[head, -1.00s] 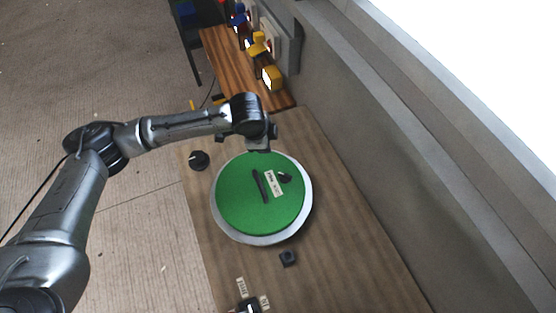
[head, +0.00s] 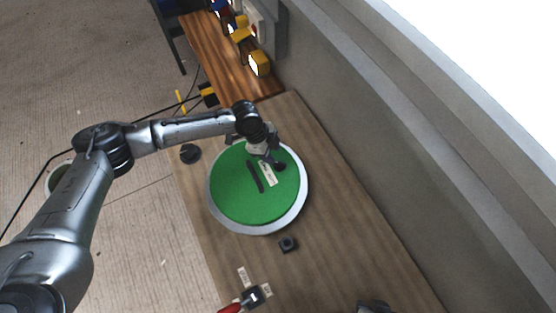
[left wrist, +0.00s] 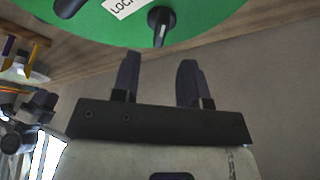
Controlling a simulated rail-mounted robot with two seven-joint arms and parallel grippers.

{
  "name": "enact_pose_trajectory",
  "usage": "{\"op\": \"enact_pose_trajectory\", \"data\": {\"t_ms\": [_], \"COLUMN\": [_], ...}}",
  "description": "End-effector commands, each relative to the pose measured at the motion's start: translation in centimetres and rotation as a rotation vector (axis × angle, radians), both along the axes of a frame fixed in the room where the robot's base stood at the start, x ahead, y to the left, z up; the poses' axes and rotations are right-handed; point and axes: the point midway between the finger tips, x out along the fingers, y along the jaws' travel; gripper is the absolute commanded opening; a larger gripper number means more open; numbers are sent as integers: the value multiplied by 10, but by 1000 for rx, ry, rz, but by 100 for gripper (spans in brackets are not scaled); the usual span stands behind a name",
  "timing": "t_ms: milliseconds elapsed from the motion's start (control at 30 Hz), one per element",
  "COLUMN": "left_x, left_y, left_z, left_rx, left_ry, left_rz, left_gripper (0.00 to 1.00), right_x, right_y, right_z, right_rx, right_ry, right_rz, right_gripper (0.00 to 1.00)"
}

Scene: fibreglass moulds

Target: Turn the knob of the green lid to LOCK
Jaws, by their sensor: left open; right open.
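The green lid (head: 235,197) lies on a round pale mould (head: 303,190) on the wooden table. A black knob (head: 280,166) sits on the lid's upper right, beside a white label (head: 268,174) and a black bar handle (head: 255,177). In the left wrist view the knob (left wrist: 161,20) has a pale pointer line, and the label (left wrist: 122,6) partly reads "LOCK". My left gripper (head: 272,157) is open by the lid's edge; its fingers (left wrist: 159,68) point at the knob, apart from it. A dark part of my right gripper (head: 374,306) shows at the bottom edge; its fingers are unclear.
A small black block (head: 288,244) lies below the mould. A black knob-like piece with pale labels (head: 252,297) and a red object (head: 230,309) are at the table's front. A round black piece (head: 190,153) is left of the lid. A grey wall (head: 370,170) runs along the right.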

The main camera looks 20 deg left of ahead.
Motion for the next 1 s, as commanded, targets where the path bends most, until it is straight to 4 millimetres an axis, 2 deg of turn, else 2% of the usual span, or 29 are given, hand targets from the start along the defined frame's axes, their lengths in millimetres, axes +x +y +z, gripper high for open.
{"op": "enact_pose_trajectory", "data": {"t_ms": [200, 400, 867, 1000], "left_x": [1, 2, 2, 2], "left_y": [-14, -21, -23, -23], "left_z": [-32, -50, -57, -57], "left_rx": [0, 0, 0, 0], "left_ry": [2, 2, 0, 0], "left_rz": [0, 1, 1, 1], "left_gripper": [40, 40, 40, 29], "right_x": [1, 1, 1, 1], "right_y": [2, 3, 1, 0], "right_z": [2, 2, 2, 2], "right_rx": [7, 9, 4, 0], "right_ry": [-2, -2, -2, -2], "right_rz": [-4, -5, -2, 1], "right_gripper": [43, 43, 43, 43]}}
